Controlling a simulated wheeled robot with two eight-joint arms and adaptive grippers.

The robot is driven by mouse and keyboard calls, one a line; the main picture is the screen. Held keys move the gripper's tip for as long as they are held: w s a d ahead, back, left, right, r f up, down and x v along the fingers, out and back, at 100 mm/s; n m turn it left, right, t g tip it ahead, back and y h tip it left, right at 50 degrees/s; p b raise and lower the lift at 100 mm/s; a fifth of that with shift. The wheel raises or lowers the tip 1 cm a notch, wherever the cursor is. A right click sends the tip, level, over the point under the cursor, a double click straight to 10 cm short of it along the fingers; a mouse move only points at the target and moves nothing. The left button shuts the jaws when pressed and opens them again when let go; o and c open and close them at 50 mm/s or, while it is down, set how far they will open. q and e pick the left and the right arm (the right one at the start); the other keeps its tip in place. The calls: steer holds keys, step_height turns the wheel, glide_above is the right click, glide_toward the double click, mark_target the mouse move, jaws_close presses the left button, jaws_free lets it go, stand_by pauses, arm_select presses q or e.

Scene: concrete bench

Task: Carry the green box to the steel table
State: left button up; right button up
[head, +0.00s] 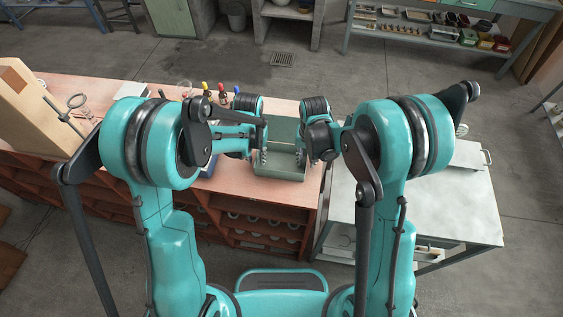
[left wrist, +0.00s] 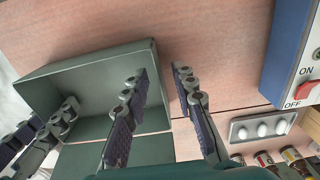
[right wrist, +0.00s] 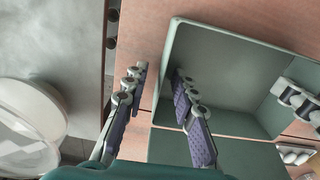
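The green box (head: 278,168) is an open, empty-looking tray on the reddish workbench, between my two grippers. It also shows in the left wrist view (left wrist: 85,78) and the right wrist view (right wrist: 225,65). My left gripper (left wrist: 161,78) is open, with one finger over the inside of the box and the other outside its side wall. My right gripper (right wrist: 157,80) is open around the opposite wall in the same way. Gaps show between the fingers and the walls. The steel table (head: 455,205) stands to the right, partly hidden by my right arm.
A blue device with a red switch (left wrist: 292,60) and a tray with white egg-like pieces (left wrist: 262,127) lie beside the box. Colourful-topped tools (head: 221,90) stand behind on the bench. A metal lidded item (head: 468,155) sits on the steel table's far side. Its middle is mostly clear.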

arm_select(q)
steer(key=shift+f, duration=0.15)
arm_select(e)
steer(key=shift+f, duration=0.15)
arm_select(q)
jaws_close()
arm_select(e)
jaws_close()
